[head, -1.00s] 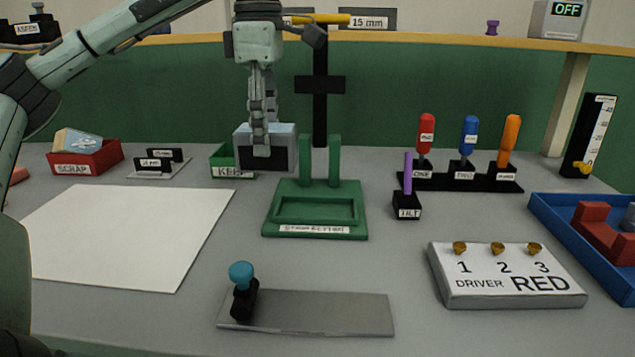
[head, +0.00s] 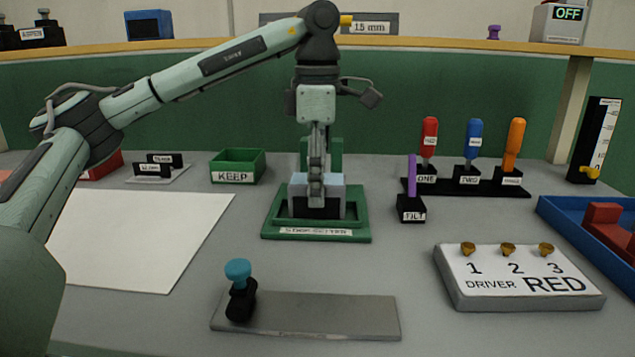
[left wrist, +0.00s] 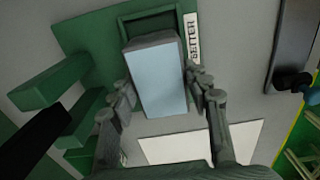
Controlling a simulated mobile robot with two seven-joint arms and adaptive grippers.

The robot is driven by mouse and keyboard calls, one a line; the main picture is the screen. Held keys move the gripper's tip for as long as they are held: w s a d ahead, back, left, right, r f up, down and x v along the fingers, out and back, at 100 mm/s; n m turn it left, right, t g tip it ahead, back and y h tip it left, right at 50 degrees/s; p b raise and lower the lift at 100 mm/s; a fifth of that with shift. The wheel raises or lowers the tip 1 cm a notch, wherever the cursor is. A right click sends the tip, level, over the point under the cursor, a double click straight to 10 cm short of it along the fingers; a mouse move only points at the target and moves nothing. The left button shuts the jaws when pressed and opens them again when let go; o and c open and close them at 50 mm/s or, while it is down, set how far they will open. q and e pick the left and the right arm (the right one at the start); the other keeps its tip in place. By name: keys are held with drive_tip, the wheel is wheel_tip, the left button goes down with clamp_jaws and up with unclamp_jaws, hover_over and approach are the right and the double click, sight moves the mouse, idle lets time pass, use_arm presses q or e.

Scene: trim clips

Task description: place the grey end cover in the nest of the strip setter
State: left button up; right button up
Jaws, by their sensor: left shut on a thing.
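The grey end cover (head: 298,207), a block with a pale top and a dark front, is between the fingers of my left gripper (head: 317,196). The gripper is shut on it. In the left wrist view the cover (left wrist: 160,80) overlaps the recessed nest (left wrist: 150,24) of the green strip setter, and part of the nest shows beyond it. In the head view the cover stands in front of the posts of the strip setter (head: 360,222), over the nest area. I cannot tell whether its underside touches the nest. My right gripper is not in view.
A green KEEP bin (head: 238,167) stands behind left, and a white sheet (head: 140,240) lies left. A purple-handled tool in a black stand (head: 411,207) is close on the right. A grey plate with a blue knob (head: 320,315) lies in front.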

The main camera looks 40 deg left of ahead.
use_arm(q)
drive_tip(key=shift+f, duration=0.15)
drive_tip(key=o, duration=1.2)
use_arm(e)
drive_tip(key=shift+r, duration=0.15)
use_arm(q)
drive_tip(key=shift+o, duration=0.2)
wheel_tip(320, 180, up, 6)
drive_tip(key=shift+p, duration=0.75)
wheel_tip(320, 180, up, 6)
drive_tip(key=p, duration=0.2)
drive_tip(key=shift+r, duration=0.2)
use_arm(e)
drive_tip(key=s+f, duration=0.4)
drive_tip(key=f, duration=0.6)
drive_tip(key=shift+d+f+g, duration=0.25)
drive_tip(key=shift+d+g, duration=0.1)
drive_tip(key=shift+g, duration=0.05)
